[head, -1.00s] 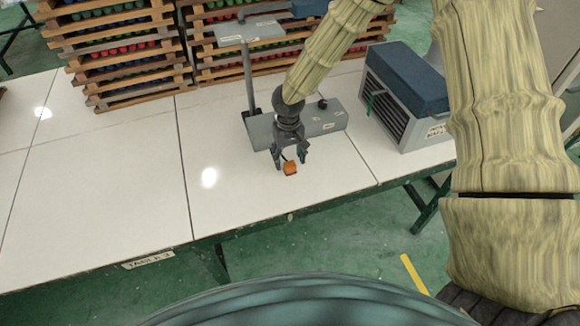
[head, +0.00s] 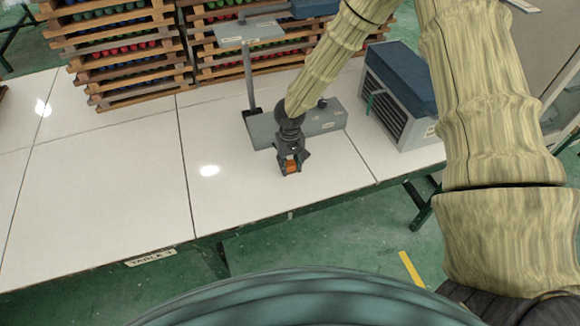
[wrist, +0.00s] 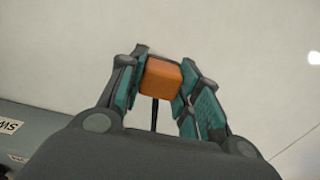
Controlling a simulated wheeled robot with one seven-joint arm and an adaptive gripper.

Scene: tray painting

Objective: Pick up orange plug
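The orange plug (head: 291,166) is a small block at the front of the white table, near its edge. It shows between the fingertips in the wrist view (wrist: 161,78), with a thin dark stem below it. My gripper (head: 291,168) points down over the table. In the wrist view its two teal-padded fingers (wrist: 163,75) close against both sides of the plug. The fingers partly hide the plug in the head view. I cannot tell whether it is clear of the tabletop.
A grey stand (head: 325,121) is just behind my gripper. A grey box with a blue top (head: 405,80) stands to the right. Wooden racks (head: 120,45) line the back. The white table (head: 100,200) is clear on the left.

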